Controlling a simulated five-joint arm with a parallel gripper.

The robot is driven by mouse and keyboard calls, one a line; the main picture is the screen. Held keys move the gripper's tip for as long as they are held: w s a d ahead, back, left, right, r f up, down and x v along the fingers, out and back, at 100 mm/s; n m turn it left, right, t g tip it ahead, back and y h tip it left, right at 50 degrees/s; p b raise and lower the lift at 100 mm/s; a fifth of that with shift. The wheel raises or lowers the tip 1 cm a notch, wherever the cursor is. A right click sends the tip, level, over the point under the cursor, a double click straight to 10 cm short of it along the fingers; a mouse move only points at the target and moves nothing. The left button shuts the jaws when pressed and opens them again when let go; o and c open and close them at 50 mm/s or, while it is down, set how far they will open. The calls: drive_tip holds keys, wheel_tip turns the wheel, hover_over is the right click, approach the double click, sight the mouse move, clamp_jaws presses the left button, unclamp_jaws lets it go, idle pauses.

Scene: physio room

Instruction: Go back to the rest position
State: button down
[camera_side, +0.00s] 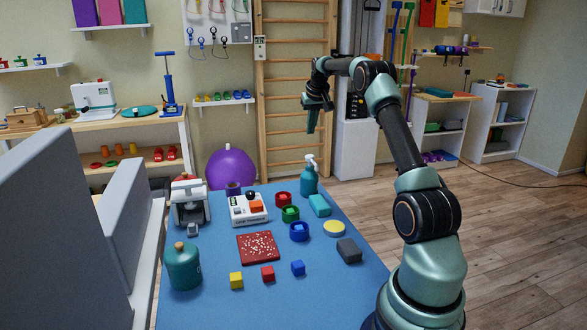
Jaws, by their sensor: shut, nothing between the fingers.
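My gripper (311,128) is raised well above the far part of the blue table (215,310), pointing down. It is shut, holds nothing and touches nothing. My arm rises from the table's right front and bends over at the top toward the left.
Grey panels (62,235) stand at left.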

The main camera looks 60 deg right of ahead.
drive_tip(key=a+r+n+t+y, duration=0.15)
drive_tip(key=a+r, duration=0.25)
drive_tip(key=a, duration=0.9)
drive_tip(key=a+r+n, duration=0.3)
drive_tip(key=a+r, duration=0.2)
drive_tip(key=a, duration=0.9)
drive_tip(key=s+a+f+n+y, duration=0.1)
drive_tip(key=s+a+f+n, duration=0.1)
drive_tip(key=s+a, duration=0.4)
drive_tip(key=s+a+f+n+t+y, duration=0.1)
drive_tip(key=s+a+f, duration=0.3)
drive_tip(key=a, duration=0.9)
drive_tip(key=s+n, duration=0.1)
drive_tip(key=s, duration=0.2)
drive_tip(key=shift+s+a+f, duration=0.15)
drive_tip(key=shift+s, duration=0.15)
